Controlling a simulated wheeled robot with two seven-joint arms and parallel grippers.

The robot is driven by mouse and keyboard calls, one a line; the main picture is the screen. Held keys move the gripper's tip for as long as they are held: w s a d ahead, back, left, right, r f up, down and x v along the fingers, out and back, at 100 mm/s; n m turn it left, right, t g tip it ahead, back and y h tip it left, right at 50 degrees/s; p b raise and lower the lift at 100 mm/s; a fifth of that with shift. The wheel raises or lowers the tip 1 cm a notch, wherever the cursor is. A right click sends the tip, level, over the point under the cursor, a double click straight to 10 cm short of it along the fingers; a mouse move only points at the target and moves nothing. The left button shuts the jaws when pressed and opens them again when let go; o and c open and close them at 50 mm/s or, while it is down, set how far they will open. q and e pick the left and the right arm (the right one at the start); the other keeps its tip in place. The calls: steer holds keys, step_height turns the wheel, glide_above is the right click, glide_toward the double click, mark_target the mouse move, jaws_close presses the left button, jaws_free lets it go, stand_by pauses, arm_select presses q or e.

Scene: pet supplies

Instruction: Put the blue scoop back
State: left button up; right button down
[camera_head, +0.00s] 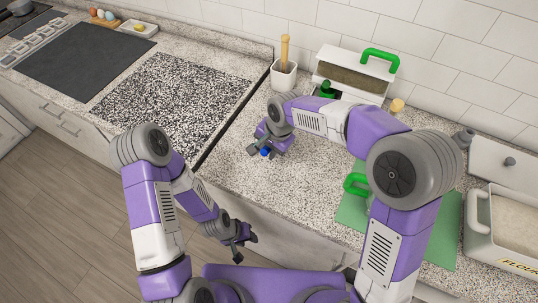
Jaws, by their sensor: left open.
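A small blue part (265,153), apparently the blue scoop, shows at my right gripper (258,150), low over the speckled counter. Most of the scoop is hidden by the gripper, so I cannot tell whether the jaws are closed on it. My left gripper (240,241) is open and empty, in front of the counter's front edge and apart from the scoop.
A white pot (284,78) with a wooden-handled tool stands behind the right gripper. A white bin (347,72) with a green handle stands by the wall. A green mat (440,232) and a flour bin (512,234) lie right. A dark cooktop (82,62) is left.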

steer(key=shift+d+x, duration=0.15)
steer(key=shift+x, duration=0.6)
steer(key=shift+d+x, duration=0.15)
steer(key=shift+x, duration=0.55)
steer(key=shift+s+f, duration=0.15)
steer(key=shift+f+b, duration=0.15)
steer(key=shift+b, duration=0.2)
steer(key=c, duration=0.9)
jaws_free()
steer(key=shift+o, duration=0.2)
steer(key=shift+r, duration=0.35)
steer(key=p+v, duration=0.2)
steer(key=v, duration=0.9)
steer(key=shift+d+r+p, duration=0.15)
steer(key=shift+r+p, duration=0.15)
steer(key=shift+p, duration=0.05)
